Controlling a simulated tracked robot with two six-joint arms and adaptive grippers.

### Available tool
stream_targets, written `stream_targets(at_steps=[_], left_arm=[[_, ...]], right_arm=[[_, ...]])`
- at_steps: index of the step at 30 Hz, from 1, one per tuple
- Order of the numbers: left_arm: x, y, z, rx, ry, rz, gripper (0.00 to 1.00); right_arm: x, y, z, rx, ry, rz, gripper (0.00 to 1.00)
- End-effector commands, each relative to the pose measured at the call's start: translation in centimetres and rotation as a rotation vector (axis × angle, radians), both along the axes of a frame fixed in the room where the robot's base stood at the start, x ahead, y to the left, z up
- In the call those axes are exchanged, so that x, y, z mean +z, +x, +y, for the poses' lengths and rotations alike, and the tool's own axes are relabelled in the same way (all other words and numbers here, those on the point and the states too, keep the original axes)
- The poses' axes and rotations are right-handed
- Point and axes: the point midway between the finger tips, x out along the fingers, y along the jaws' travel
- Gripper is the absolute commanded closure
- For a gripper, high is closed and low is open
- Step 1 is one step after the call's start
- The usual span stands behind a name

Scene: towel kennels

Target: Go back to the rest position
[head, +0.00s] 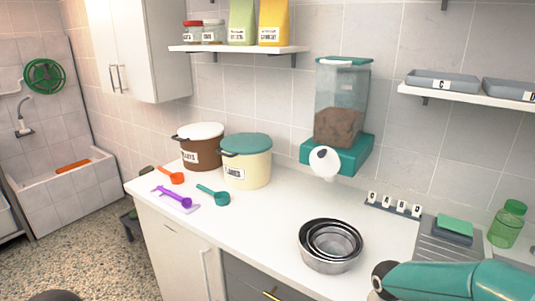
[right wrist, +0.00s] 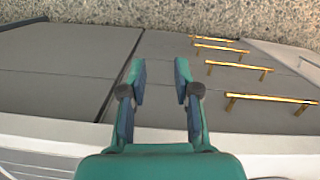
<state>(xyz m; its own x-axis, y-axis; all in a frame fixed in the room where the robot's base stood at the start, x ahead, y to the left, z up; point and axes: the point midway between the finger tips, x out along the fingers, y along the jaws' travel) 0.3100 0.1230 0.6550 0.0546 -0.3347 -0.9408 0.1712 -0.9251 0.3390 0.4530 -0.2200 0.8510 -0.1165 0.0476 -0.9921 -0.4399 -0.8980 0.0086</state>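My right gripper (right wrist: 160,80) shows in the right wrist view with its two fingers apart and nothing between them. Below it in that view lie grey drawer fronts (right wrist: 190,70) with gold handles, and speckled floor. In the head view a teal link of my right arm (head: 460,282) reaches in at the lower right, over the counter's front area; its gripper does not show there. My left gripper is in neither view.
The white counter (head: 270,225) holds nested steel bowls (head: 330,245), a brown bin (head: 203,150), a cream bin (head: 246,165), orange, teal and purple scoops, a sponge (head: 455,225) and a green bottle (head: 507,225). A kibble dispenser (head: 340,110) hangs on the wall. The counter's middle is clear.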

Motion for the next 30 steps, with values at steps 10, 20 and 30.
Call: stream_targets(at_steps=[10, 20, 30], left_arm=[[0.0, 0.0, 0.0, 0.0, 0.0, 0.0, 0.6], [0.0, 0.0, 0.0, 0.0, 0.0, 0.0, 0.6], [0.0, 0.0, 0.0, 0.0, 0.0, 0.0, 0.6]], right_arm=[[-17.9, -16.4, 9.0, 0.08, 0.328, 0.172, 0.69], [-19.6, -15.4, 10.2, 0.196, 0.314, -0.17, 0.69], [-19.6, -14.5, 9.7, 0.224, 0.302, -0.214, 0.69]])
